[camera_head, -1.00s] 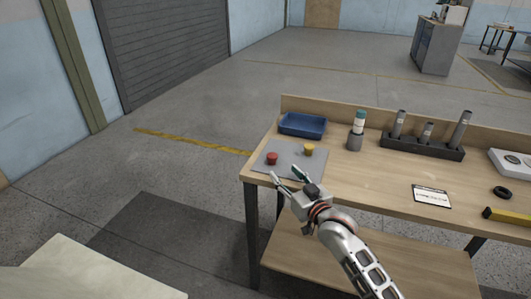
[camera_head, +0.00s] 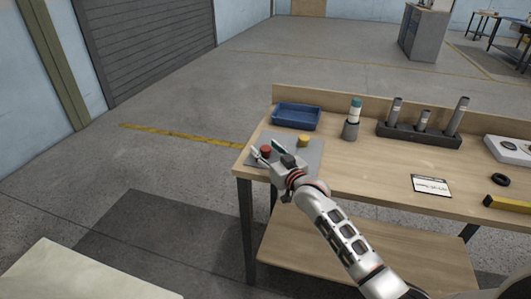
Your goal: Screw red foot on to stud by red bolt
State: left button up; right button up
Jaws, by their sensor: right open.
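The red foot (camera_head: 265,149) is a small round red piece on the grey mat (camera_head: 315,153) at the workbench's left end. My right gripper (camera_head: 267,146) is open, with its two fingertips on either side of the red foot as seen from here. I cannot tell whether the fingers touch it or are still above it. The stud and the red bolt are not visible. My left gripper is not in view.
A yellow foot (camera_head: 304,140) is beside the red one. A blue tray (camera_head: 297,116), a grey cup with a teal-capped bottle (camera_head: 353,118) and a dark tube rack (camera_head: 420,136) stand behind. A pale surface (camera_head: 75,280) is at lower left.

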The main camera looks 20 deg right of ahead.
jog(key=shift+w, duration=0.1)
jog(key=c, duration=1.2)
